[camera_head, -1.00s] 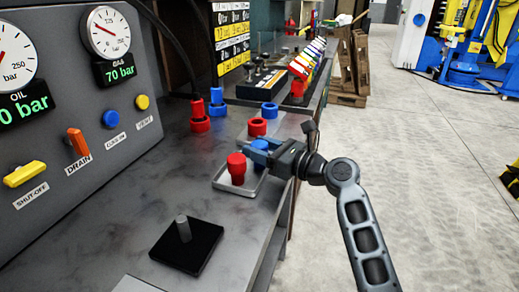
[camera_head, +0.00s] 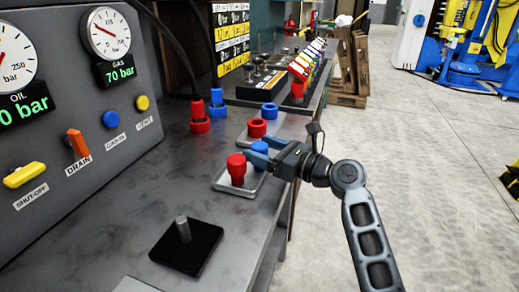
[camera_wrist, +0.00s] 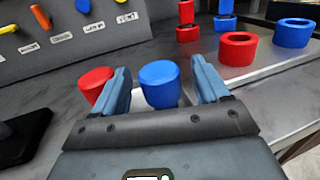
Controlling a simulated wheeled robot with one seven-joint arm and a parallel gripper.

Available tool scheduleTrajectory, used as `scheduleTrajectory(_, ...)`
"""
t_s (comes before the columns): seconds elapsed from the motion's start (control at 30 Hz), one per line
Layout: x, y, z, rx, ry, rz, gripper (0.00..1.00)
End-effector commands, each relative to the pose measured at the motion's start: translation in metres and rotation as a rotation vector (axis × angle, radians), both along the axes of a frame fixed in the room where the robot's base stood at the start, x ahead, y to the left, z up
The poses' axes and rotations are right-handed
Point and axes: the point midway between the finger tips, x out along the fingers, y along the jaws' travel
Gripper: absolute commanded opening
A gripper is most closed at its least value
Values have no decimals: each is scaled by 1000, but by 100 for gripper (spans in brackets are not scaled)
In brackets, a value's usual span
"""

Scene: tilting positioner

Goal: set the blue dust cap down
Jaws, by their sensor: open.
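The blue dust cap (camera_wrist: 160,84) stands upright between the two fingers of my gripper (camera_wrist: 162,88) in the wrist view, with a gap on each side. In the head view the blue cap (camera_head: 260,148) shows partly behind the fingers, on or just above a small metal tray (camera_head: 222,184). My gripper (camera_head: 256,152) is open around it. A red dust cap (camera_head: 237,168) stands on the same tray to the left, and it also shows beside the left finger in the wrist view (camera_wrist: 94,82). The cap's base is hidden by my gripper.
Behind are a red ring (camera_head: 257,128) and a blue ring (camera_head: 270,110) by a second plate. Red and blue hose couplings stand near the panel (camera_head: 120,130). A black base with a grey peg (camera_head: 186,246) stands at the front. The bench is clear between.

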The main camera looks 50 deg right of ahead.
Motion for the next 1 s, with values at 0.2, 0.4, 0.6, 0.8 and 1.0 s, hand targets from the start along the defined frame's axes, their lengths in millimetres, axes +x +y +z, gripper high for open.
scheduleTrajectory(0.2,-43,-3,-1,1,1,-3,75)
scheduleTrajectory(0.4,-82,-7,-1,0,2,-3,75)
scheduleTrajectory(0.6,-104,-8,-1,0,1,0,75)
scheduleTrajectory(0.8,-109,-9,0,0,1,0,75)
scheduleTrajectory(1.0,-109,-9,0,0,1,0,75)
